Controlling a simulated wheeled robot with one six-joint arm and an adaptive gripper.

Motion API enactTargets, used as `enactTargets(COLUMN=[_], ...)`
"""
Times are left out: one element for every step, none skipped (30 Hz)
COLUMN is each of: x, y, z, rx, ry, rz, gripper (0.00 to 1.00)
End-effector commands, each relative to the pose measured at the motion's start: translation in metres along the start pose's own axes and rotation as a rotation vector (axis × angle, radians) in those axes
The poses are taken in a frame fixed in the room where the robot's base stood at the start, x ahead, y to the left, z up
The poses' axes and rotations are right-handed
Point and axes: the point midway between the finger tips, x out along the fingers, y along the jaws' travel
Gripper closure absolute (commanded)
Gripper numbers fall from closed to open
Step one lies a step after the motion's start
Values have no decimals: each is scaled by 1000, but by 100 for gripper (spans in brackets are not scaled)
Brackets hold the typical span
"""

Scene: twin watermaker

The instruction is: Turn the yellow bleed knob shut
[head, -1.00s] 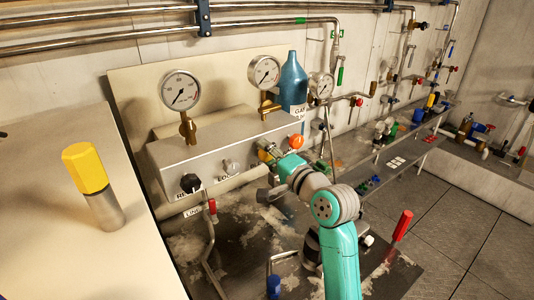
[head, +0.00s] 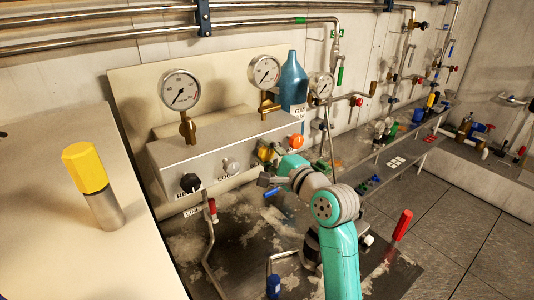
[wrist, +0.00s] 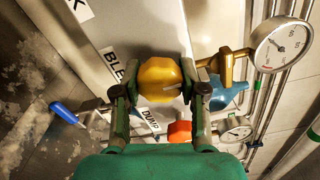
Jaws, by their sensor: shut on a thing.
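The yellow bleed knob (wrist: 160,78) is a rounded, faceted knob in the middle of the wrist view, beside a label reading "BLE". My gripper (wrist: 160,88) is shut on it, with one dark finger pad against each side. In the head view the knob (head: 264,152) shows partly on the front of the grey panel box (head: 215,143), with my gripper (head: 275,158) hiding some of it. How far the knob is turned cannot be told.
An orange-red knob (wrist: 180,132) sits close beside my gripper, near a "DUMP" label. A blue lever (wrist: 65,112) lies to the left in the wrist view. Gauges (head: 180,90) and a teal bottle (head: 292,82) stand above the box. Black (head: 190,183) and grey knobs (head: 230,165) are to the left.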

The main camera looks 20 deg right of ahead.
Motion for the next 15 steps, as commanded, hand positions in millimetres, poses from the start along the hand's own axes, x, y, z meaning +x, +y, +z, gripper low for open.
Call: enactTargets(x=[0, 0, 0, 0, 0, 0, 0, 0, 0, 0, 0, 0, 0, 0, 0], y=[1, 1, 1, 1, 1, 1, 1, 1, 1, 1, 1, 1, 1, 1, 1], z=[-1, -1, -1, 0, 0, 0, 0, 0, 0, 0, 0, 0, 0, 0, 0], rx=[2, 2, 2, 2, 2, 2, 2, 1, 1, 1, 1, 1, 1, 1, 0], ry=[1, 1, 1, 1, 1, 1, 1, 1, 1, 1, 1, 1, 0, 0, 0], rz=[2, 2, 2, 2, 2, 2, 2, 2, 2, 2, 2, 2, 2, 2, 1], gripper=[93, 93, 93, 93, 93, 93, 93, 93, 51, 44, 36, 33, 33, 33, 33])
